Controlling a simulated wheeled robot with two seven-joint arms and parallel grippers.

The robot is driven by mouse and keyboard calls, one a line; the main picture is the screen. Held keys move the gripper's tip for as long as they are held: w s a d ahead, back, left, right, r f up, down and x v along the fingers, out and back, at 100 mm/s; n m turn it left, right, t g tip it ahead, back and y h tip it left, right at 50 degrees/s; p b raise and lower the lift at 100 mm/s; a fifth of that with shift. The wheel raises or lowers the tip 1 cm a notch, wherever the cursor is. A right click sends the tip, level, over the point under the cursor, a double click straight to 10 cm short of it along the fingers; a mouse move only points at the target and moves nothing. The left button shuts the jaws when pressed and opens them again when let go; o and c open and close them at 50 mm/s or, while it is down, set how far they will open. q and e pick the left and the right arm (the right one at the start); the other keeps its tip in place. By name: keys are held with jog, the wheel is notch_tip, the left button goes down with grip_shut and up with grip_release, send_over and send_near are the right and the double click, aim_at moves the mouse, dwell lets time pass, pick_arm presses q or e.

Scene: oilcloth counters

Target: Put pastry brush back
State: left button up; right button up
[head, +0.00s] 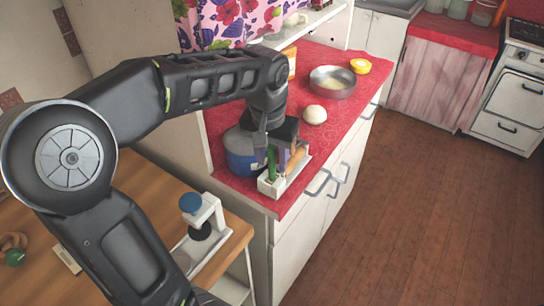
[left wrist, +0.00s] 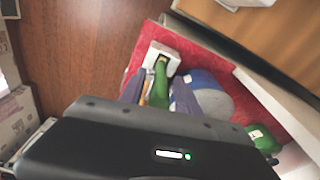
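A small white holder (head: 268,186) stands on the red counter near its front corner; it also shows in the left wrist view (left wrist: 160,51). A green upright piece (head: 271,161), perhaps the pastry brush's handle, stands at the holder; it shows in the left wrist view too (left wrist: 160,85). A tan wooden handle (head: 297,157) leans beside it. My left gripper (head: 277,155) points down over the holder, its purplish fingers on either side of the green piece. Whether they press on it is unclear. No bristles are clearly visible. My right gripper is out of view.
A blue pot (head: 240,160) stands close beside the holder, partly behind my left gripper. A pale round ball (head: 315,114), a metal bowl (head: 333,81) and a yellow item (head: 360,66) are farther back. The counter's front edge is close by.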

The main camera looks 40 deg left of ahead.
aim_at(270, 146)
pick_arm(q)
jog(key=shift+r+p, duration=0.5)
jog(key=shift+r, duration=0.35)
jog(key=r, duration=0.2)
jog(key=r+b, duration=0.1)
jog(key=r, duration=0.3)
jog(key=shift+s+d+r, duration=0.1)
jog(key=shift+s+r, duration=0.15)
jog(key=shift+s, duration=0.15)
jog(key=shift+s+d+r+p, duration=0.1)
jog(key=shift+s+r+p, duration=0.1)
jog(key=shift+r+p, duration=0.85)
jog(key=shift+s+r+p, duration=0.15)
jog(key=shift+r+p, duration=0.35)
jog(key=shift+r, duration=0.9)
